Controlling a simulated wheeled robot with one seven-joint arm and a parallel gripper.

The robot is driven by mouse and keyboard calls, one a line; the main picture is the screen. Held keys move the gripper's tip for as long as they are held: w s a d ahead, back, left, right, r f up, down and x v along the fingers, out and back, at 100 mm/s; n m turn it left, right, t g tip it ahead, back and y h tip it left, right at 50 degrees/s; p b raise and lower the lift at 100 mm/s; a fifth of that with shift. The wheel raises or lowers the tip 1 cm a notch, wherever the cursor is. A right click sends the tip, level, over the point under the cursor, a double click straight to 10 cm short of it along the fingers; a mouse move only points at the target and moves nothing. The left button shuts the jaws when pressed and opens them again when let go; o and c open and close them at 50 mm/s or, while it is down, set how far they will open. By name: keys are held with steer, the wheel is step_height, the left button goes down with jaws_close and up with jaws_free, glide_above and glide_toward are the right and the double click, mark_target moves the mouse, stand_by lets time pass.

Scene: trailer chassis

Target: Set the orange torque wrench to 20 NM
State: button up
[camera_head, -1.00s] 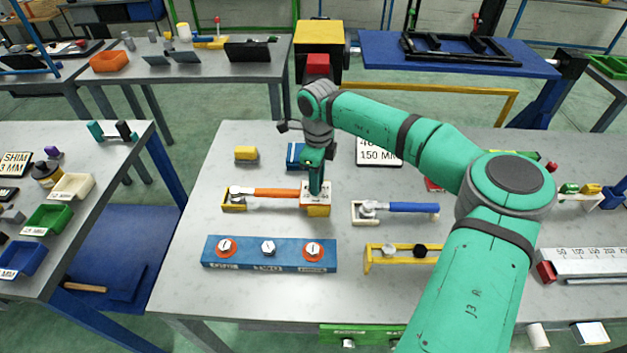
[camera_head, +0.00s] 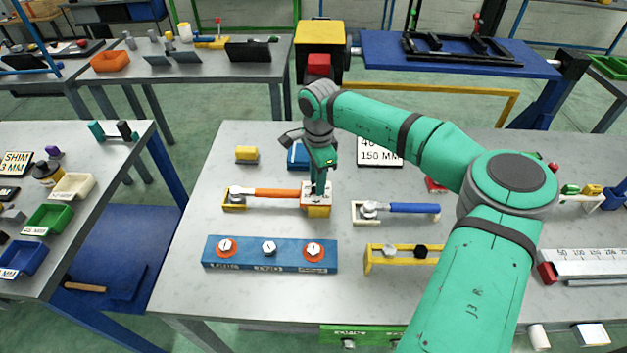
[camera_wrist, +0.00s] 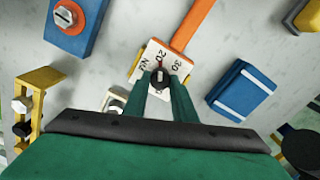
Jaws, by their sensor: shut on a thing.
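The orange torque wrench (camera_head: 275,193) lies on the grey table, its head in a yellow cradle (camera_head: 233,205) at left. At its right end is a white-faced dial block (camera_head: 311,190). In the wrist view the dial face (camera_wrist: 147,61) shows 20, 30 and NM around a small dark knob (camera_wrist: 159,77). My gripper (camera_head: 319,188) points down over the dial. Its two fingertips (camera_wrist: 160,83) are shut on the knob. The fingers hide part of the dial, and I cannot tell exactly which number the knob points to.
A blue-handled wrench (camera_head: 410,208) lies in a white cradle to the right. A blue block with several bolts (camera_head: 245,263) stands in front. A yellow bracket (camera_head: 390,262) is at front right. A small blue box (camera_head: 297,155) and a sign (camera_head: 380,152) stand behind.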

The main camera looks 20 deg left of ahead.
steer(key=shift+s, duration=0.1)
stand_by(0.4)
steer(key=o, duration=1)
steer(key=shift+o, duration=0.2)
steer(key=shift+d, duration=0.1)
step_height(320, 180, up, 11)
steer(key=shift+f, duration=0.15)
